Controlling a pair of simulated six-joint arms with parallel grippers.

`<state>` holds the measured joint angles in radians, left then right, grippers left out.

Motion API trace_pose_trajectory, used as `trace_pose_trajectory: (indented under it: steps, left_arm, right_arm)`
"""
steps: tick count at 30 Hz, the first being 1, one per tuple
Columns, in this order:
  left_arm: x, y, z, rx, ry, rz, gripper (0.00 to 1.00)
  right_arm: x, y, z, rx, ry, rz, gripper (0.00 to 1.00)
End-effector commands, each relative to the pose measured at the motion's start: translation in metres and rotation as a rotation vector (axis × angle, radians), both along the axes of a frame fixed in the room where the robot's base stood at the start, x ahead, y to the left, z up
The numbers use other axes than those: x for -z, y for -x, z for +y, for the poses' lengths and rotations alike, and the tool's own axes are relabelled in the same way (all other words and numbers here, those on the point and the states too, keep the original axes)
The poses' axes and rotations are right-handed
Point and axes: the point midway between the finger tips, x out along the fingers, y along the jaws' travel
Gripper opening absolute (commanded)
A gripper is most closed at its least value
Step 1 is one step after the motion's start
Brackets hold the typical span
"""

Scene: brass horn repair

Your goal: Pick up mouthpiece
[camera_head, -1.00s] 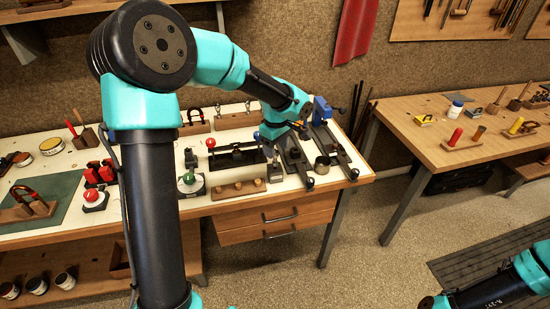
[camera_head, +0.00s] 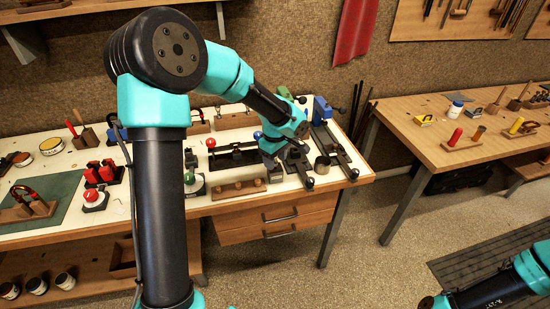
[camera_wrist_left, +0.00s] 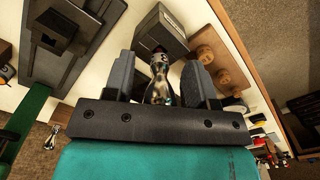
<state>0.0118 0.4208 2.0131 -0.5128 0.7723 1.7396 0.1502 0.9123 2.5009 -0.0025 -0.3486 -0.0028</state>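The mouthpiece (camera_wrist_left: 159,80) is a shiny silver piece in the left wrist view. It stands out between the two dark fingers of my left gripper (camera_wrist_left: 160,82), with a visible gap on each side. The gripper is open around it. In the head view my left gripper (camera_head: 272,168) is low over the right part of the white-topped bench (camera_head: 225,139), beside a small grey block; the mouthpiece cannot be made out there. My right arm shows at the lower right, but its gripper is not in view.
A dark grey block (camera_wrist_left: 160,33) is just beyond the fingertips. A wooden holder with round knobs (camera_head: 237,188) lies left of the gripper, near the bench's front edge. Dark clamp-like fixtures (camera_head: 336,150) stand to the right.

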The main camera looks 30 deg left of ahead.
Motion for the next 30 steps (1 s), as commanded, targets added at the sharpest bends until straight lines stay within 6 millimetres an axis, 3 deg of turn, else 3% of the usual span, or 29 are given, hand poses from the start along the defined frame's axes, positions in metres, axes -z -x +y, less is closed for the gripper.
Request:
trace_pose_trajectory:
  steps: [2,15,23,30]
  left_arm:
    - [0.0,0.0,0.0,0.0,0.0,0.0,0.43]
    - [0.0,0.0,0.0,0.0,0.0,0.0,0.01]
    - [-0.001,0.0,0.0,0.0,0.0,-0.001,0.0]
    - [-0.015,-0.001,0.0,0.001,-0.002,-0.002,0.0]
  right_arm:
    - [0.0,0.0,0.0,0.0,0.0,0.0,0.43]
    - [0.0,0.0,0.0,0.0,0.0,0.0,0.43]
    - [0.0,0.0,0.0,0.0,0.0,0.0,0.43]
    - [0.0,0.0,0.0,0.0,0.0,0.0,0.43]
